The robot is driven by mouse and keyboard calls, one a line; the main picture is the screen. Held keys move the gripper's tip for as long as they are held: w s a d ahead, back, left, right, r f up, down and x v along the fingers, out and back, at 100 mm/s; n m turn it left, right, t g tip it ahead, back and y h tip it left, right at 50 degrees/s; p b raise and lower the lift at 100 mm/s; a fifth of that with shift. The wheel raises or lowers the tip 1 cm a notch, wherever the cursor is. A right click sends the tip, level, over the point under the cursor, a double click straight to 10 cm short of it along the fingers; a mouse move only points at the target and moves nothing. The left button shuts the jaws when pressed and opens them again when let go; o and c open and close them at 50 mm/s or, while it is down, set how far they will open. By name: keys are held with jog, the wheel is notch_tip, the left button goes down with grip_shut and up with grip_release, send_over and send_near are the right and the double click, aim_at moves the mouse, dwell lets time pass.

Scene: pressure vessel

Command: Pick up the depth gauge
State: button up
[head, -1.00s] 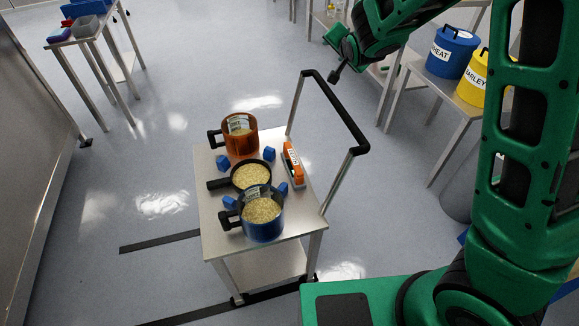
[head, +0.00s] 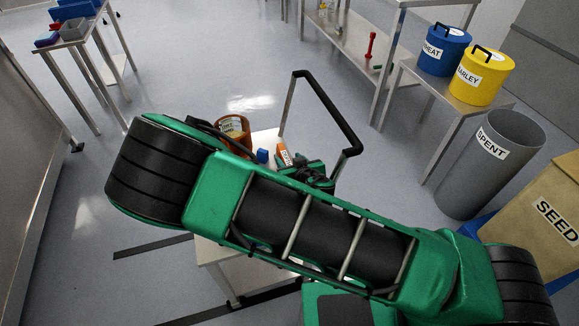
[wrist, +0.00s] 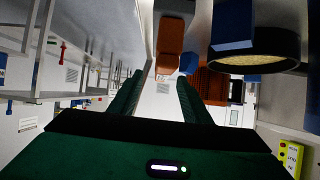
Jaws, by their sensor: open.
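An orange tool with a white label lies on the steel trolley (head: 262,140). The label is too small to read, so I cannot tell for sure that it is the depth gauge. In the head view the orange tool (head: 281,150) is partly hidden by my gripper (head: 314,174), which is just to its right. In the wrist view my gripper (wrist: 156,92) has its two green fingers spread with nothing between them. The orange tool (wrist: 171,38) shows beyond the fingertips, apart from them.
A grain-filled pan (wrist: 262,62) is at upper right in the wrist view. The trolley's black handle (head: 335,108) rises beside my gripper. My arm hides the trolley's near part.

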aim_at(283, 155)
jog(key=shift+a+f, duration=0.1)
jog(key=shift+f, duration=0.2)
jog(key=shift+x, duration=3.45)
jog(key=shift+a, duration=0.1)
grip_shut()
